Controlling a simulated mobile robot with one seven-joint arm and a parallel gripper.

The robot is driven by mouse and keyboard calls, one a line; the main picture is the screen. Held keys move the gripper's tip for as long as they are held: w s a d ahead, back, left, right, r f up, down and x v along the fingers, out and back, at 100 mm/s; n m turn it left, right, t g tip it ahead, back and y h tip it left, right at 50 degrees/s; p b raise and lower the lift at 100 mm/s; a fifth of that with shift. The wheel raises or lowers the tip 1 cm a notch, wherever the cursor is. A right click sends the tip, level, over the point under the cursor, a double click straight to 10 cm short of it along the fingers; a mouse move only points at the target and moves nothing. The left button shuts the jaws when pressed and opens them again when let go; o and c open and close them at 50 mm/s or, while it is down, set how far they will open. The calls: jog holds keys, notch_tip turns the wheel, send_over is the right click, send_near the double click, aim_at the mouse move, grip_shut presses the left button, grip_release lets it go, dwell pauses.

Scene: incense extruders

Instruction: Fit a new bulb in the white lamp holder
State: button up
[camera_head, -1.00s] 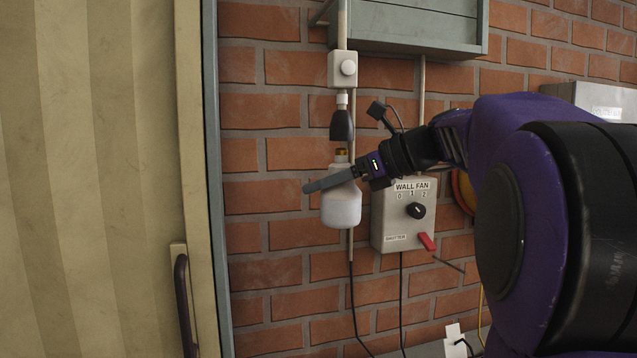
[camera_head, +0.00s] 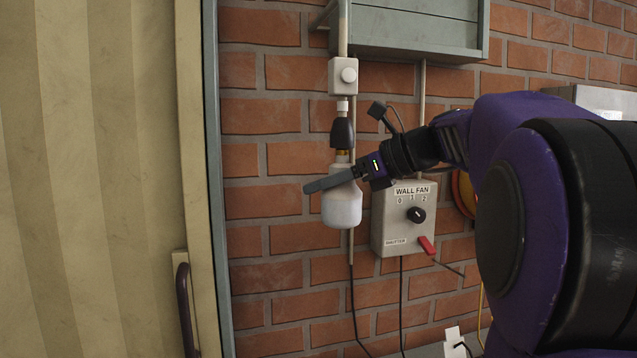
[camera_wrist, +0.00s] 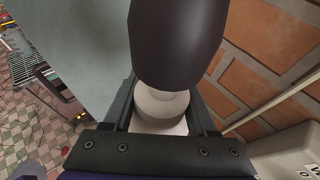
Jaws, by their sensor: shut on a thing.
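A white bulb (camera_head: 342,207) with a brass cap hangs upright in my gripper (camera_head: 326,183), which is shut around its upper part. The lamp holder (camera_head: 342,133) has a dark skirt and a small white top, and points downward from the wall conduit. The bulb's cap is right under the holder's mouth and in line with it; part of the brass still shows below. I cannot tell how far the cap is inside. In the wrist view, the dark holder (camera_wrist: 176,40) covers the cap, and the pale bulb (camera_wrist: 160,125) sits between both fingers.
A grey WALL FAN switch box (camera_head: 391,228) with a red lever is just right of the bulb. A cream panel (camera_head: 100,180) stands at the left.

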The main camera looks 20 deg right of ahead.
jog(key=shift+r+p, duration=0.55)
jog(key=shift+p, duration=0.1)
jog(key=shift+r+p, duration=0.15)
jog(key=shift+p, duration=0.6)
dwell(0.9)
jog(key=shift+s+a+r+n+g+y+p, duration=0.15)
jog(key=shift+n+g+y+p, duration=0.55)
jog(key=shift+p, duration=0.5)
jog(key=shift+s+a+n+g, duration=0.1)
jog(key=shift+n+g, duration=0.5)
jog(key=shift+n, duration=0.1)
jog(key=shift+s+n+g+y, duration=0.15)
jog(key=shift+n+g+y, duration=0.25)
jog(key=shift+y, duration=0.1)
grip_shut()
jog(key=o, duration=1.4)
grip_release()
jog(key=shift+o, duration=0.2)
